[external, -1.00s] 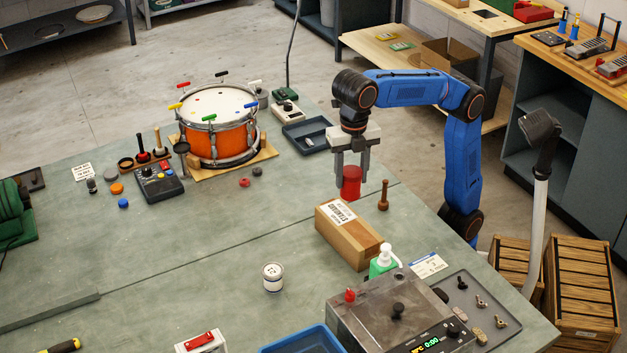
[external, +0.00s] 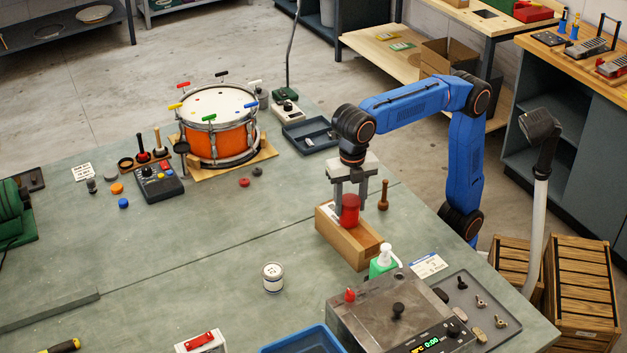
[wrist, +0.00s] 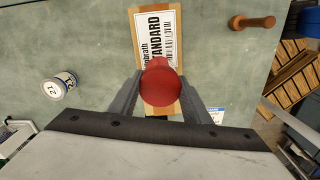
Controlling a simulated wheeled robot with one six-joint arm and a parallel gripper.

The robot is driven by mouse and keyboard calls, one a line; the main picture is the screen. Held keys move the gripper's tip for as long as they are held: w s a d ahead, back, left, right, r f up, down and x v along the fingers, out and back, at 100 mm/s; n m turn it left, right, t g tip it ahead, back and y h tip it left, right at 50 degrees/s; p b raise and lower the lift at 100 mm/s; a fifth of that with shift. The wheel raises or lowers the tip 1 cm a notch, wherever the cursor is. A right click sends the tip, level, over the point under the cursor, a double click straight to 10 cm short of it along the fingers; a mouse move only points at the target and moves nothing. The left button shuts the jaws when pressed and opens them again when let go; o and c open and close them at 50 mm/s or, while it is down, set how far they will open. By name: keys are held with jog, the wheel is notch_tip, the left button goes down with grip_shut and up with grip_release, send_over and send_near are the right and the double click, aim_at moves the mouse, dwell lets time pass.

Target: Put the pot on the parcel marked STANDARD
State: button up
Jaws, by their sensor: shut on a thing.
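A red pot (external: 349,209) is held between the fingers of my gripper (external: 350,200), which is shut on it. The brown parcel (external: 355,246) with a white label lies on the green bench below the pot. In the wrist view the label (wrist: 158,34) reads STANDARD, partly covered by the red pot (wrist: 161,84). The pot is over the parcel's top; I cannot tell whether it touches the parcel. In the wrist view my gripper (wrist: 160,95) has one finger on either side of the pot.
A wooden peg (external: 383,195) stands right of the parcel. A green pump bottle (external: 384,261) and a metal oven-like box (external: 385,305) are in front of it. A white tin (external: 273,277) stands to the left. The bench behind the tin is clear.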

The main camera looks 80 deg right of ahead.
jog(key=o, duration=1.1)
jog(key=shift+f, duration=0.1)
notch_tip(320, 180, up, 12)
jog(key=shift+d, duration=0.1)
